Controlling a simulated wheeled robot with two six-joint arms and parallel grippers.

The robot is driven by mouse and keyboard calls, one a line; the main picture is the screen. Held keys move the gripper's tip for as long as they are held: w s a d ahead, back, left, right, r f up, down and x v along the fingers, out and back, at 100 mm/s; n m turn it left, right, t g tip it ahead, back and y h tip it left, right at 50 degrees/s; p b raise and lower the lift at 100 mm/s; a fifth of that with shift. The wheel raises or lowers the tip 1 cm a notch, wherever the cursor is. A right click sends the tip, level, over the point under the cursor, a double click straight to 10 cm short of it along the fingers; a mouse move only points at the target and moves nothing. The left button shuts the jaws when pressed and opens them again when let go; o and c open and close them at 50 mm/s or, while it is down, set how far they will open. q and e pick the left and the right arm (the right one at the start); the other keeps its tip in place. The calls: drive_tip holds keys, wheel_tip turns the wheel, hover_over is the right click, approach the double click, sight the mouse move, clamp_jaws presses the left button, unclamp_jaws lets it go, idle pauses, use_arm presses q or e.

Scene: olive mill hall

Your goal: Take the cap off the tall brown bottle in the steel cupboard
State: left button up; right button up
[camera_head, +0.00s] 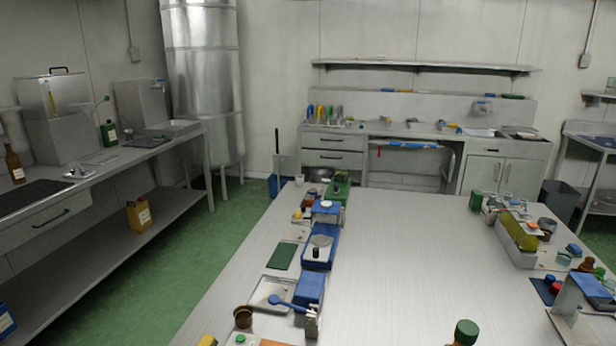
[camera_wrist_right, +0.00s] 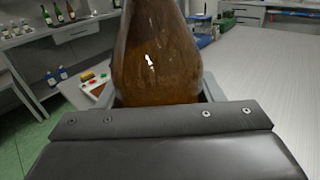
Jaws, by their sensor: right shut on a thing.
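A brown glass bottle (camera_wrist_right: 155,55) fills the middle of the right wrist view, its upper part cut off by the frame's top edge. My right gripper (camera_wrist_right: 160,98) is shut on this bottle, with a grey finger at each side of it. A green cap on a dark bottle neck (camera_head: 466,333) shows at the bottom edge of the head view; whether it belongs to the held bottle I cannot tell. A steel cupboard (camera_head: 500,176) with closed doors stands at the back right. My left gripper is not in view.
The long steel table (camera_head: 400,260) is clear in its middle. Blue boxes and trays (camera_head: 318,246) line its left side, and more clutter (camera_head: 520,232) its right. Another brown bottle (camera_head: 14,166) stands on the left bench (camera_head: 50,222).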

drive_tip(key=s+a+r+n+y, duration=0.1)
drive_tip(key=s+a+r, duration=0.1)
drive_tip(key=s+a, duration=0.2)
drive_tip(key=shift+s+a+r+g, duration=0.2)
drive_tip(key=shift+s+a+g, duration=0.2)
drive_tip(key=shift+a, duration=0.05)
drive_tip(key=a+n+g+y, duration=0.2)
drive_tip(key=a+g, duration=0.1)
drive_tip(key=a, duration=0.1)
drive_tip(key=w+a+f+n+g+y, duration=0.1)
drive_tip(key=a+n+g+y, duration=0.2)
drive_tip(key=a, duration=0.2)
drive_tip(key=a+n+g+y, duration=0.2)
drive_tip(key=a, duration=0.2)
drive_tip(key=shift+w+a+f+g+y, duration=0.3)
drive_tip(key=shift+w+f+g, duration=0.1)
clamp_jaws()
